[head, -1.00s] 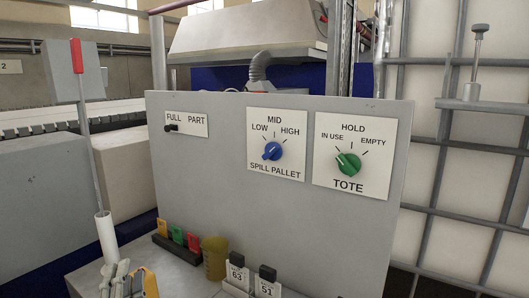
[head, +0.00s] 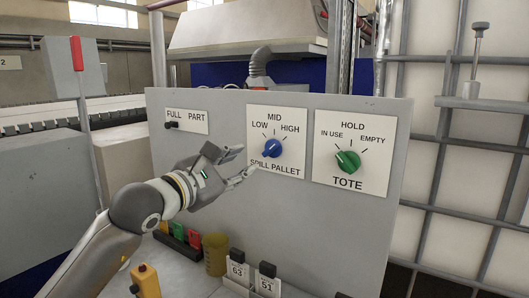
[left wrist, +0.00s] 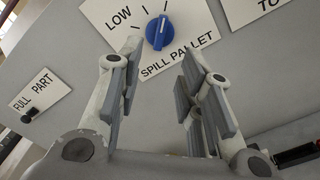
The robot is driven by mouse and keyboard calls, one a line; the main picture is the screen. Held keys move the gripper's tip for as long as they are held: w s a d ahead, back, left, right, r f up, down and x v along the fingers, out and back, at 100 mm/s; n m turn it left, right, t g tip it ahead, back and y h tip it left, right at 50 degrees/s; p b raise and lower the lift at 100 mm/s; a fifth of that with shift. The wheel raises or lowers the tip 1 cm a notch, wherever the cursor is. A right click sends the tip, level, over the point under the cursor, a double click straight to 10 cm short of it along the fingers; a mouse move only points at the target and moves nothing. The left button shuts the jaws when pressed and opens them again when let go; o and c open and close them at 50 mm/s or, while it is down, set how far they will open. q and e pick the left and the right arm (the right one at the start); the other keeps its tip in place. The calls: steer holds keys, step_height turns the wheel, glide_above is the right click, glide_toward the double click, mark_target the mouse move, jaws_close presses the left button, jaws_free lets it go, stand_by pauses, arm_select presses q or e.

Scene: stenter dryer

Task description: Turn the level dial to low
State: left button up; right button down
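The level dial (head: 272,147) is a blue knob on a white plate marked LOW, MID, HIGH and SPILL PALLET, on the grey panel. Its pointer appears turned toward the HIGH side. The dial also shows in the left wrist view (left wrist: 160,32), beyond and above the fingers. My left gripper (head: 246,161) is open and empty, with its fingertips just left of and below the dial, apparently apart from it. The left wrist view shows a wide gap between the fingers (left wrist: 157,85). My right gripper is out of view.
A green TOTE dial (head: 347,161) is right of the blue one. A small black FULL/PART switch (head: 171,125) is at the left. Below the panel stand coloured tags (head: 194,239), a yellowish cup (head: 215,253) and numbered tags (head: 266,284). A grid frame (head: 430,165) is at the right.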

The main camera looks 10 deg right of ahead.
mark_target(268, 151)
arm_select(q)
steer(key=p+x, duration=0.4)
steer(key=x, duration=0.5)
steer(key=shift+d, duration=0.1)
steer(key=shift+p+x, duration=0.55)
steer(key=shift+x, duration=0.2)
steer(key=shift+f, duration=0.1)
jaws_close()
